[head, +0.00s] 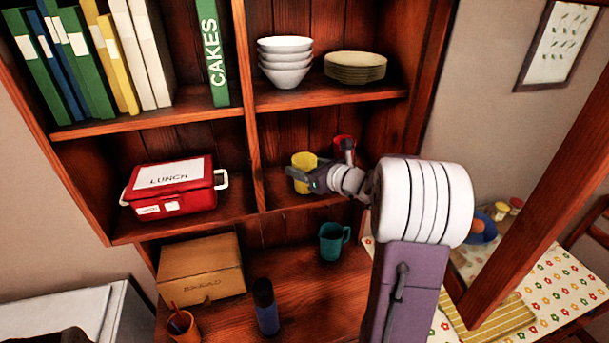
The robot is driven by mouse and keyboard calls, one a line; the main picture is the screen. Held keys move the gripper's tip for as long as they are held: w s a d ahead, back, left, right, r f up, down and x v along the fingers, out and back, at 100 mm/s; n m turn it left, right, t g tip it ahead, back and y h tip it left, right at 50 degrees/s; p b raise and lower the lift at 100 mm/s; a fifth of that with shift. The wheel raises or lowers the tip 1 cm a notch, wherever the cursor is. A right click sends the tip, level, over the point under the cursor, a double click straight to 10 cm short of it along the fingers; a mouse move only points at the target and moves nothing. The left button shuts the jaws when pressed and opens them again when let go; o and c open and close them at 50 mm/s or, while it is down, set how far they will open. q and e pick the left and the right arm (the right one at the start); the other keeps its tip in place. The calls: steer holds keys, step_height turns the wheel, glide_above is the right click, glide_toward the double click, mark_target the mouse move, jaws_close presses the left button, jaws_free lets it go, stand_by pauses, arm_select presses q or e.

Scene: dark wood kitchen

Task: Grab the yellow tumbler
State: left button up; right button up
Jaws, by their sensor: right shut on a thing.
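My right gripper (317,166) reaches in from the right and is shut on the yellow tumbler. I cannot tell whether the tumbler's base touches the shelf board. My left gripper is not in view.
A red cup (338,144) stands close behind, partly covered by my gripper. The divider (252,150) is just left. Bowls (286,62) and plates (355,67) sit above. A teal mug (331,241), blue bottle (266,308) and bread box (200,268) stand below.

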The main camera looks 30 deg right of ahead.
step_height(320, 180, up, 10)
steer(key=p, duration=0.1)
stand_by(0.4)
